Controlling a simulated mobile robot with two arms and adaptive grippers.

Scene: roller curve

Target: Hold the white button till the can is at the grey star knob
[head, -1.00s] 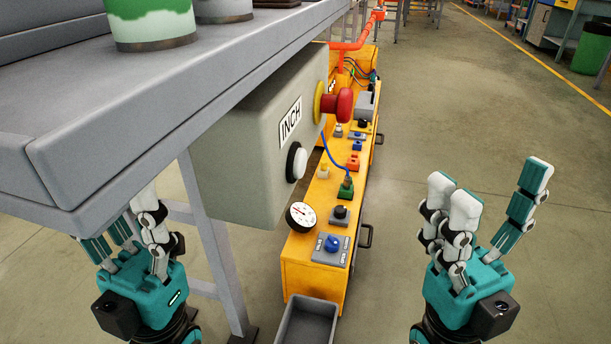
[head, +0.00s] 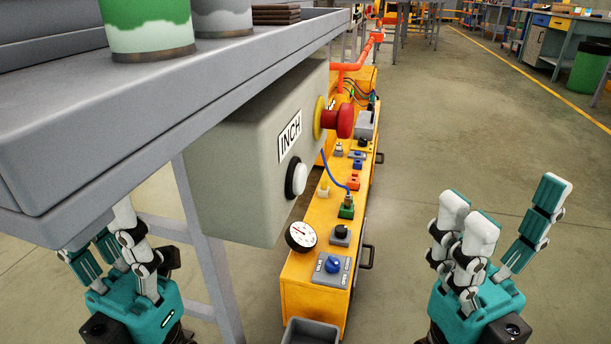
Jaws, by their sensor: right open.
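The white button (head: 297,179) sits on the front of a grey box marked INCH (head: 243,172), under the edge of the raised grey conveyor or bench. A green and white can (head: 149,26) stands on top at the upper left, cut by the frame edge. Beside it is a grey can (head: 222,16), also cut off. I cannot make out a grey star knob. My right gripper (head: 505,215) is open and empty, over the floor right of the box and apart from it. My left gripper (head: 110,248) is below the bench edge, left of the box, its fingertips partly hidden.
A red mushroom button (head: 340,120) projects from the same box above the white button. A yellow cabinet (head: 312,284) with a gauge, a blue knob and several switches stands behind and below. A grey bin (head: 312,331) is at the bottom.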

